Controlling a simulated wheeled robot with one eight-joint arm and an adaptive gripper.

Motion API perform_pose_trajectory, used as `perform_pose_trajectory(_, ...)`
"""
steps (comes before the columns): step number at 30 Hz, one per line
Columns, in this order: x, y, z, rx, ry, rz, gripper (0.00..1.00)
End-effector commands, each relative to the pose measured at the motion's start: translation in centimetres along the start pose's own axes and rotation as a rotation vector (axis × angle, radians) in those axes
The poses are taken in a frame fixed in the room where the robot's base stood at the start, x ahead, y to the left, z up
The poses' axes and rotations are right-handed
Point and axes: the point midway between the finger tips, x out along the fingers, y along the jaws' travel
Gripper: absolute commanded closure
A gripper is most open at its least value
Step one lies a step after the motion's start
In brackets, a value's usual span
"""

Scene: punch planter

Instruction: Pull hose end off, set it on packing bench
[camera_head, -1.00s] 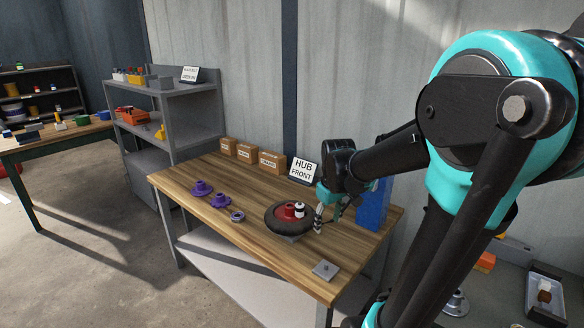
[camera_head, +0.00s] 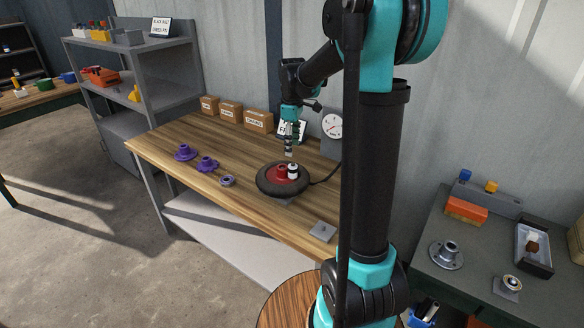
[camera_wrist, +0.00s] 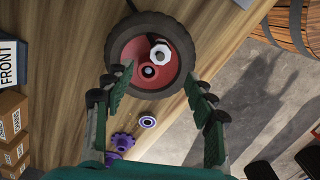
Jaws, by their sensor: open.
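A white-topped hose end (camera_head: 293,171) sits upright on the red hub of a black-tyred wheel (camera_head: 268,187), which lies flat on the wooden bench (camera_head: 190,140). A dark hose runs from near the wheel toward a round gauge (camera_head: 333,124). In the wrist view, the hose end (camera_wrist: 160,54) shows as a white hexagonal top beside a dark-holed red boss. My gripper (camera_head: 289,152) is open and empty above the wheel, pointing down. In the wrist view its fingers (camera_wrist: 163,92) stand apart, either side of the hub. No sign readable here names a packing bench.
Cardboard boxes (camera_head: 258,120) line the bench's back. Purple parts (camera_head: 206,164), a ring (camera_head: 227,181) and a grey plate (camera_head: 322,231) lie on it. A grey shelf (camera_head: 150,62) stands left. A dark table (camera_head: 477,272) with parts stands right. Bare wood separates the boxes from the wheel.

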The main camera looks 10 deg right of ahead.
Motion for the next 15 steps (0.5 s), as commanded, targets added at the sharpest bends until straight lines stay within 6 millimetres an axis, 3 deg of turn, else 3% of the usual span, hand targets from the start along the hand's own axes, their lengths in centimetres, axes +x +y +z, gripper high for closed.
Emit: perform_pose_trajectory(15,8.8,0.0,0.0,0.001,0.000,0.000,0.44)
